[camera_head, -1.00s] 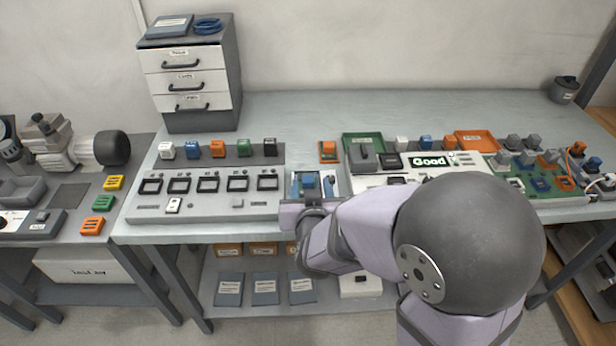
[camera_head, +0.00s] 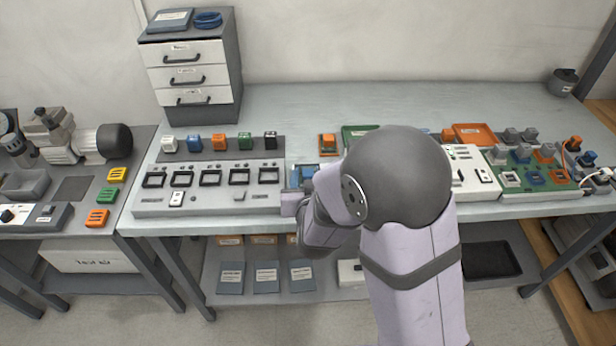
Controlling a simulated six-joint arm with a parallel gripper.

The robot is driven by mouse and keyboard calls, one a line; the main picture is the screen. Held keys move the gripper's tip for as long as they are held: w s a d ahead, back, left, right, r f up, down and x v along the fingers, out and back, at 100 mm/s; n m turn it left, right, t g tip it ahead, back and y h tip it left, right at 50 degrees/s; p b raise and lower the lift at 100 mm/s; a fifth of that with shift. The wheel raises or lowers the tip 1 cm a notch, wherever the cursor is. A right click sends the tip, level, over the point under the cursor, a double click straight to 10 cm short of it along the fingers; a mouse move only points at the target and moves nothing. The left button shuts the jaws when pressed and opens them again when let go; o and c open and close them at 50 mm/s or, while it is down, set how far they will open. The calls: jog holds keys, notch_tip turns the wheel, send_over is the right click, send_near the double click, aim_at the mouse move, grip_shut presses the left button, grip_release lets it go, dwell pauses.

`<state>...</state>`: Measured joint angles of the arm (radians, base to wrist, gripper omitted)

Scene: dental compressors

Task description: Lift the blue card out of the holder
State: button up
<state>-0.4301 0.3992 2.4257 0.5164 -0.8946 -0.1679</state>
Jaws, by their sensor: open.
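A small blue piece (camera_head: 307,170), which looks like the blue card, stands in a light holder at the front middle of the bench. My gripper (camera_head: 303,181) is at this holder, pointing away from the camera, open. Its fingertips are small and partly hidden by my wrist, so I cannot tell whether they touch the card. The right side of the holder is hidden behind my arm.
Left of the holder is a grey panel (camera_head: 250,197) with several black-framed slots, with coloured blocks behind it. An orange block (camera_head: 327,141) stands just behind the holder. A white unit (camera_head: 480,183) and a green board (camera_head: 520,187) lie to the right.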

jog(key=shift+x, duration=0.8)
grip_shut()
